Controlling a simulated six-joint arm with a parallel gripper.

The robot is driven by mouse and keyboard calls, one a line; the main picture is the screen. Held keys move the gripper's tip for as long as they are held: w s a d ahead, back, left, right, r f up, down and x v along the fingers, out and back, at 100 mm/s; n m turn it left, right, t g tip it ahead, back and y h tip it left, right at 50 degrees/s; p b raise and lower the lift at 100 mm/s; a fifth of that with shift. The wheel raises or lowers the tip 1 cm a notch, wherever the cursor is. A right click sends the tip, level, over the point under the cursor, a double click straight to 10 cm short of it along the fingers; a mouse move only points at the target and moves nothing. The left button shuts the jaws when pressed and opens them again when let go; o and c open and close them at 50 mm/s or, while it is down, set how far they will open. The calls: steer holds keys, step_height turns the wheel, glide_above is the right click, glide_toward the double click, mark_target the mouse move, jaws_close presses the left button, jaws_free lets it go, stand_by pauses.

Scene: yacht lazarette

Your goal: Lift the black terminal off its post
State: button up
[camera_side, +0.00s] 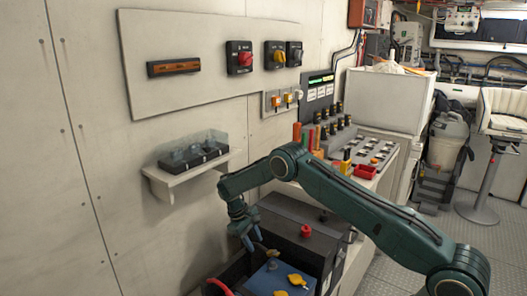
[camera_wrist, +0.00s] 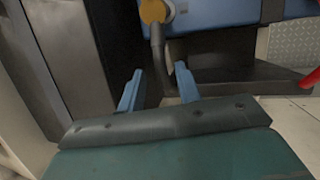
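A blue-topped battery (camera_side: 262,281) sits low at the bottom of the side view, and its blue side (camera_wrist: 225,12) shows at the top of the wrist view. A brass-yellow terminal (camera_wrist: 153,11) with a black cable (camera_wrist: 158,55) hanging from it is at the battery's edge; it seems to be the brass piece (camera_side: 271,253) beside my fingertips in the side view. My gripper (camera_side: 253,243) points down there. Its two blue fingers (camera_wrist: 158,88) stand apart, with the cable showing between and beyond them. Contact cannot be told. The post under the terminal is hidden.
A dark box with a red knob (camera_side: 305,230) stands close behind the battery. Yellow pieces (camera_side: 297,280) lie on the battery top. A red cable (camera_side: 220,287) is at its left. A wall shelf (camera_side: 190,171) and a switch console (camera_side: 375,152) are nearby.

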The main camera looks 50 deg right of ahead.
steer(key=shift+s, duration=0.2)
steer(key=shift+s+a+f+t, duration=0.1)
steer(key=shift+s+f+t, duration=0.25)
steer(key=shift+t, duration=0.45)
steer(key=shift+s+a+f+t, duration=0.1)
steer(key=shift+s+f+t, duration=0.2)
steer(key=shift+t, duration=0.5)
steer(key=shift+r, duration=0.25)
steer(key=v, duration=1.4)
steer(key=s+a+r+t, duration=0.1)
steer(key=s+r, duration=0.4)
steer(key=r, duration=0.3)
steer(key=s+a+r+t+y, duration=0.1)
steer(key=s+a+r, duration=0.1)
steer(key=s+r, duration=0.3)
steer(key=shift+s+a+r+m, duration=0.15)
steer(key=shift+a+r+m, duration=0.15)
steer(key=shift+r, duration=1.4)
steer(key=shift+c, duration=0.2)
